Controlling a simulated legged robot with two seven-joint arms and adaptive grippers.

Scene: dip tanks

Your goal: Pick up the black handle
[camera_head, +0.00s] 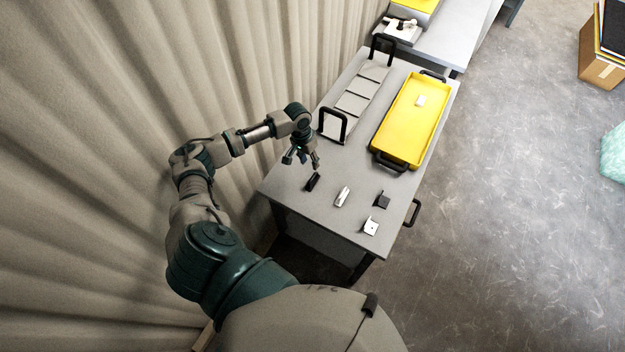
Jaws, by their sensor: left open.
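A small black handle (312,182) lies on the near left part of the grey table (290,188). My left gripper (302,163) is open and empty above the table, just beyond the handle and slightly to its left. The fingers point down and appear apart from the handle. My right gripper is not in view.
Near the handle lie a silver piece (342,196), a dark block (383,200) and a white bracket (370,226). A yellow tray (384,148) with black handles holds a small white piece (420,101). A grey rack (331,127) with tall black handles stands behind my gripper.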

